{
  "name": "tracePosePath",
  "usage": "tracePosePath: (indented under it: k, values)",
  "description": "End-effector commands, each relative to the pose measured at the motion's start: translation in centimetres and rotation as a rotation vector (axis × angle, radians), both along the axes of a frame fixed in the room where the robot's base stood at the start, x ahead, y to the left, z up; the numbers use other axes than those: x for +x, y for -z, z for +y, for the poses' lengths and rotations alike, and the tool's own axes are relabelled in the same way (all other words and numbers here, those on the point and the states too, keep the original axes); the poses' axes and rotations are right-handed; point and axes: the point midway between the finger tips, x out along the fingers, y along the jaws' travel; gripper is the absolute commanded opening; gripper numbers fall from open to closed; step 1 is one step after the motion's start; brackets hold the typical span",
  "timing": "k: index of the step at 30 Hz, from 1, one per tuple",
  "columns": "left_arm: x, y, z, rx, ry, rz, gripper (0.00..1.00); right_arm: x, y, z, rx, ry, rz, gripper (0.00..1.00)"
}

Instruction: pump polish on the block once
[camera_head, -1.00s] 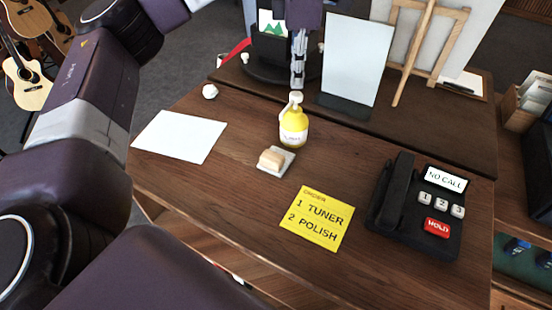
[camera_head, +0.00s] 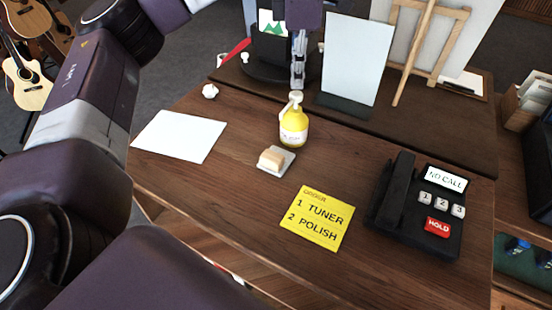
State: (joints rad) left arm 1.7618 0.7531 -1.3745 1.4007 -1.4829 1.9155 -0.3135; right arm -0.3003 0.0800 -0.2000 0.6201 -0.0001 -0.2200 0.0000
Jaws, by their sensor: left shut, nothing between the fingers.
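The yellow polish bottle (camera_head: 293,128) with a white pump head (camera_head: 295,97) stands upright on the wooden desk. The pale tan block (camera_head: 271,157) lies on a small white square plate (camera_head: 285,163) just in front of the bottle. My left gripper (camera_head: 297,84) points straight down above the pump head, its fingers shut and empty. Its tips are very close to the pump top; I cannot tell whether they touch. My right gripper is not in view.
A yellow order note (camera_head: 318,218) and a black phone (camera_head: 418,207) lie toward the front right. A white board (camera_head: 356,60) stands behind the bottle.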

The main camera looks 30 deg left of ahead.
Motion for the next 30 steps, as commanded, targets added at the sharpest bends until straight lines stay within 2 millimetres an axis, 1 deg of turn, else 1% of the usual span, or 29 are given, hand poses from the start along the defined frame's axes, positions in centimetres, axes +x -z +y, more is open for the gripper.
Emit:
tracePosePath:
  k: [3,26,30]
  values:
    - [0.0,0.6,0.0,-0.001,0.000,0.001,0.00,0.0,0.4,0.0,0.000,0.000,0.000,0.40]
    - [0.0,3.3,0.0,0.001,-0.001,0.002,0.00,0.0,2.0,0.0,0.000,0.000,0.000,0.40]
    - [0.0,3.3,0.0,0.001,0.000,0.003,0.00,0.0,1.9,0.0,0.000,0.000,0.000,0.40]
